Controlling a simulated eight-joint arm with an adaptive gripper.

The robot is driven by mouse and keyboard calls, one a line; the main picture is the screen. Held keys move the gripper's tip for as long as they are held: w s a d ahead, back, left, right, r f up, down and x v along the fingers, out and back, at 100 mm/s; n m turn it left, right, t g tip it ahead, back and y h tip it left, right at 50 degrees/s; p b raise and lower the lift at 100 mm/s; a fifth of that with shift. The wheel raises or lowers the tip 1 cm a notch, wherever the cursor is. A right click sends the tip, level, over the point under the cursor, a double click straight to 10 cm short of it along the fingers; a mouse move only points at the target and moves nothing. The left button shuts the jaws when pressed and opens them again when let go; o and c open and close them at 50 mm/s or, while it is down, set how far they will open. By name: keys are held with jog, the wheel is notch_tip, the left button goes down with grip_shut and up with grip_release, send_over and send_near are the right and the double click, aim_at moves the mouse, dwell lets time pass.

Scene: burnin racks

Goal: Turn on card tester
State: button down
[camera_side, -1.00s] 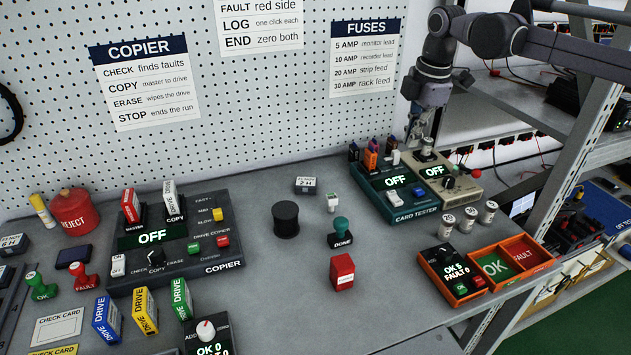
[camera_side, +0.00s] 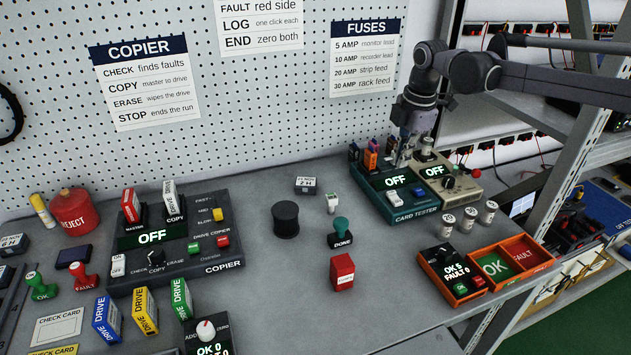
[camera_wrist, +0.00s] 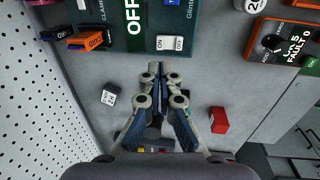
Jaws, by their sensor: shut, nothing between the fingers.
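The card tester (camera_side: 412,215) is a dark green box at the back right of the bench, and its display (camera_side: 395,181) reads OFF. It also shows at the top of the wrist view (camera_wrist: 200,30), with its white ON/OFF rocker switch (camera_wrist: 170,43). In the side view the switch (camera_side: 393,198) is at the tester's front left. My gripper (camera_side: 400,162) is shut and empty, pointing down over the back part of the tester. In the wrist view the closed fingertips (camera_wrist: 157,68) appear just below the switch; whether they touch anything cannot be told.
Orange and dark cards (camera_side: 369,158) stand at the tester's left back. A beige unit (camera_side: 460,190) reading OFF adjoins it on the right. Small cylinders (camera_side: 446,224) and an orange tray (camera_side: 520,258) lie in front right.

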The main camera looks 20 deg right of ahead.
aim_at(392, 193)
jog(key=f, duration=0.5)
jog(key=w+f, duration=0.1)
jog(key=f, duration=0.2)
jog(key=shift+f, duration=0.2)
jog(key=shift+w, duration=0.15)
jog(key=shift+w+f+g, duration=0.2)
jog(key=shift+f+g, duration=0.15)
jog(key=shift+g, duration=0.15)
jog(key=shift+s+r, duration=0.1)
jog(key=shift+s, duration=0.15)
jog(key=shift+s+r, duration=0.1)
jog(key=shift+s, duration=0.5)
jog(key=shift+r, duration=0.1)
notch_tip(392, 193, up, 14)
jog(key=w, duration=0.2)
jog(key=shift+s, duration=0.1)
dwell(0.3)
